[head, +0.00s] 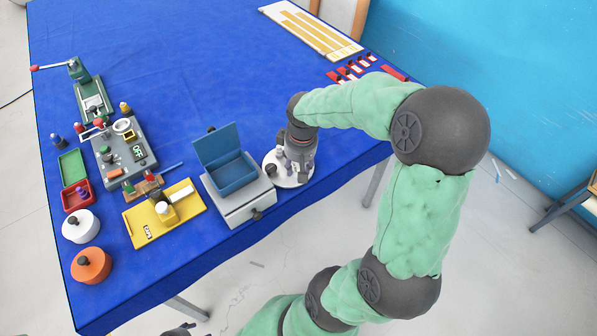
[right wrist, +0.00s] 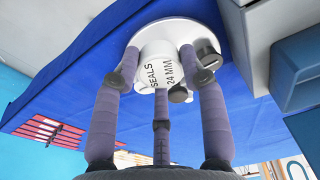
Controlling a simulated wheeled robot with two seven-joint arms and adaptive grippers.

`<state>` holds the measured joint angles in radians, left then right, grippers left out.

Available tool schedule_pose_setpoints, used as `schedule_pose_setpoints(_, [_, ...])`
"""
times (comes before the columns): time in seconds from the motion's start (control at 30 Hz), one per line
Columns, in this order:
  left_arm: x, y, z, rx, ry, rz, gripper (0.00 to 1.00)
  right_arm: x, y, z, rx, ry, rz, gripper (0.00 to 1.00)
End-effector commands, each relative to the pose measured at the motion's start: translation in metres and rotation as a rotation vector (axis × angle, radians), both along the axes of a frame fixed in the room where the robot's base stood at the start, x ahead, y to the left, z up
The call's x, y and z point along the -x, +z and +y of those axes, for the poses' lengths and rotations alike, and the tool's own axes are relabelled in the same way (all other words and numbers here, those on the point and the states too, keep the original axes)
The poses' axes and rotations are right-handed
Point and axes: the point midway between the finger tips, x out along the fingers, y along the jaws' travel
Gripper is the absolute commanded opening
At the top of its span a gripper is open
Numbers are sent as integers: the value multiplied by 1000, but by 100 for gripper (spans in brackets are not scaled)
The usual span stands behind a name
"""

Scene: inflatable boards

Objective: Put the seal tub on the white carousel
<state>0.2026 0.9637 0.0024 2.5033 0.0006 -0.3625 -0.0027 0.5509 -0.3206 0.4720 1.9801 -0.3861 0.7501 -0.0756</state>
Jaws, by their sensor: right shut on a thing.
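The seal tub (right wrist: 160,66) is white and labelled SEALS 24 MM in the right wrist view. My right gripper (right wrist: 160,62) has its fingers closed around it. The white carousel (right wrist: 186,30) is a round disc directly behind the tub in that view. I cannot tell whether the tub touches it. In the head view my right gripper (head: 299,150) points down over the carousel (head: 297,181) and hides much of it. The tub is mostly hidden there by the fingers. My left gripper is not clearly in view.
Small dark-capped containers (right wrist: 208,56) stand on the carousel beside the tub. A grey box with an open blue tray (head: 232,177) is just left of the carousel. A yellow board (head: 146,229) and a grey OFF panel (head: 117,150) lie farther left. The blue table's back middle is clear.

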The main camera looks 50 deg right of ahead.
Motion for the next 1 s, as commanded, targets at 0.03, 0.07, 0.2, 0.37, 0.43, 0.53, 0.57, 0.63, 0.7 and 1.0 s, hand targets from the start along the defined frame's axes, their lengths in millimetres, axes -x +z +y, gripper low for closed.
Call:
schedule_pose_setpoints(0.03, [0, -4, 0, 0, 0, 0, 55, -4, -9, -5, 0, -2, 1, 11])
schedule_pose_setpoints(0.07, [0, -5, 0, 0, 0, 0, 55, -6, -12, -8, 0, -2, 1, 11])
schedule_pose_setpoints(0.2, [0, -7, 0, 0, 0, 0, 55, -12, -22, -15, 1, -1, -2, 11])
schedule_pose_setpoints(0.37, [0, -8, 0, 0, 0, 0, 55, -15, -28, -19, 1, 0, -2, 11])
schedule_pose_setpoints(0.43, [0, -10, 0, 0, 0, 0, 55, -18, -34, -22, 0, -1, 0, 11])
schedule_pose_setpoints(0.53, [0, -15, 0, 0, 0, 0, 55, -17, -50, -22, 0, 0, 2, 11])
schedule_pose_setpoints(0.57, [0, -16, 0, 0, 0, 0, 55, -17, -55, -22, 0, 0, 2, 11])
schedule_pose_setpoints(0.63, [0, -18, 0, 0, 0, 0, 55, -18, -62, -22, 1, 0, -1, 11])
schedule_pose_setpoints(0.7, [0, -18, 0, 0, 0, 0, 55, -18, -64, -22, 1, 0, -2, 11])
schedule_pose_setpoints(1.0, [0, -19, 0, 0, 0, 0, 55, -18, -65, -22, 1, 0, -2, 10])
